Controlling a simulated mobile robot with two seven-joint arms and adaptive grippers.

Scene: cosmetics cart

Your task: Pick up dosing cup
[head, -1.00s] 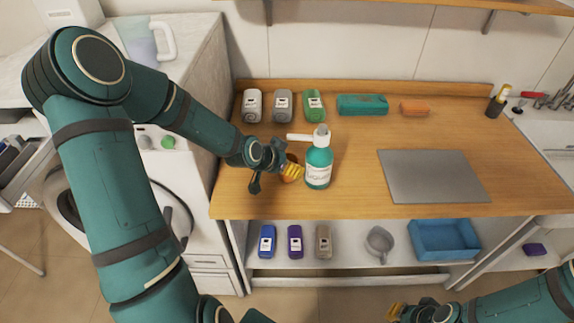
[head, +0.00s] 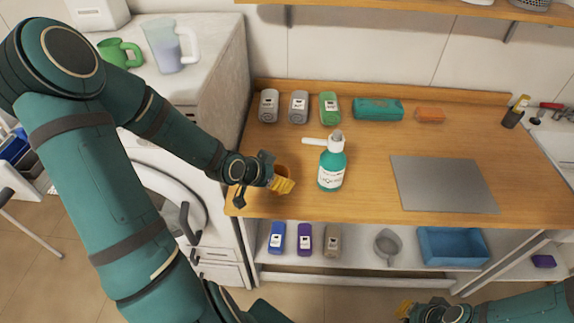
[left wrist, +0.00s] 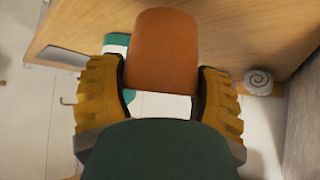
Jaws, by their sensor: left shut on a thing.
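The dosing cup looks like a small orange-brown cup (left wrist: 165,50). In the left wrist view it sits between the two yellow fingers of my left gripper (left wrist: 162,95), which is shut on it. In the head view my left gripper (head: 283,184) is over the left part of the wooden counter, with the cup (head: 284,169) partly hidden behind the fingers. A teal pump bottle (head: 331,170) stands upright to its right, with a gap between. My right gripper (head: 404,309) is low at the bottom edge, and its opening is unclear.
The wooden counter (head: 365,190) is bare between the bottle and a grey board (head: 440,184). A washing machine (head: 160,185) is left.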

